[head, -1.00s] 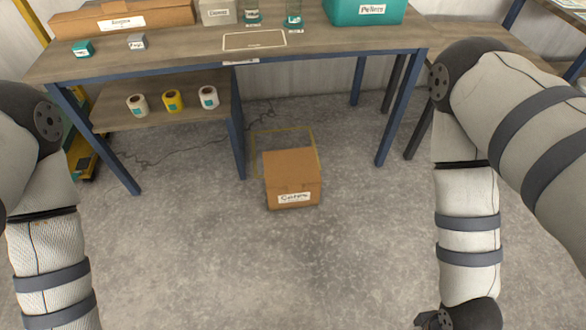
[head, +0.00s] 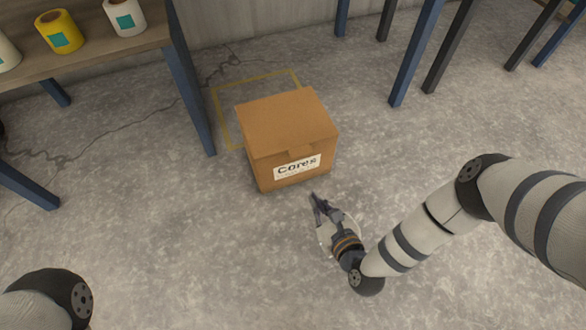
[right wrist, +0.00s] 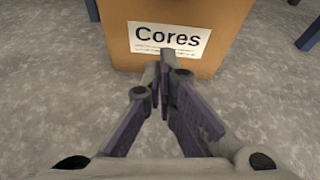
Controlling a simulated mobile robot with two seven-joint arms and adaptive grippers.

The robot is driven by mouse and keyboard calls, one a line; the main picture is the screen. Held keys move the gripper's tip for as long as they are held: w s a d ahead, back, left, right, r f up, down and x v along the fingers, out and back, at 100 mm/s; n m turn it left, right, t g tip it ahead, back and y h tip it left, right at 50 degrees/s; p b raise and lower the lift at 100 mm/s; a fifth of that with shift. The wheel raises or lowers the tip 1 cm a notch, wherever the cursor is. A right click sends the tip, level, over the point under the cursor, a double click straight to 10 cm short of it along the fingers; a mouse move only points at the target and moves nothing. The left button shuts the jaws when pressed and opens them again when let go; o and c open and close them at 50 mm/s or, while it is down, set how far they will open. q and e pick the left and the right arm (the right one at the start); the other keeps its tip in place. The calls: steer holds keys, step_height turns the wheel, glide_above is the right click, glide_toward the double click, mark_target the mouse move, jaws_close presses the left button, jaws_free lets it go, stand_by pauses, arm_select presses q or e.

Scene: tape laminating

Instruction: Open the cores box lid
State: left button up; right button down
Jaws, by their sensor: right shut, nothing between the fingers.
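The cores box (head: 290,140) is a brown cardboard box on the concrete floor with a white "Cores" label (head: 297,167) on its front. Its lid (head: 285,117) is shut and lies flat on top. My right gripper (head: 315,200) is just in front of the box, low and near its front right side, shut and empty. In the right wrist view its fingertips (right wrist: 165,65) come together just below the label, in front of the box's front face (right wrist: 225,45). I cannot tell if they touch it. My left gripper is out of view.
A yellow outline (head: 228,120) is marked on the floor around the back of the box. A workbench shelf (head: 100,45) with tape rolls (head: 60,32) stands at the upper left. Blue table legs (head: 415,55) stand at the back right. The floor in front is clear.

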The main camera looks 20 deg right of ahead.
steer(key=shift+m+t+h, duration=0.3)
steer(key=shift+m, duration=0.3)
steer(key=b+x, duration=0.1)
steer(key=x, duration=0.2)
steer(key=b+x, duration=0.1)
steer(key=x, duration=0.3)
steer(key=d+b+x, duration=0.1)
steer(key=b+x, duration=0.1)
steer(key=x, duration=0.1)
steer(key=shift+w+d, duration=0.1)
steer(key=shift+w, duration=0.3)
steer(key=shift+w+r+p, duration=0.15)
steer(key=shift+r+p, duration=0.2)
steer(key=shift+r, duration=0.65)
steer(key=shift+w+r+p, duration=0.15)
steer(key=shift+r+p, duration=0.2)
steer(key=shift+r, duration=0.7)
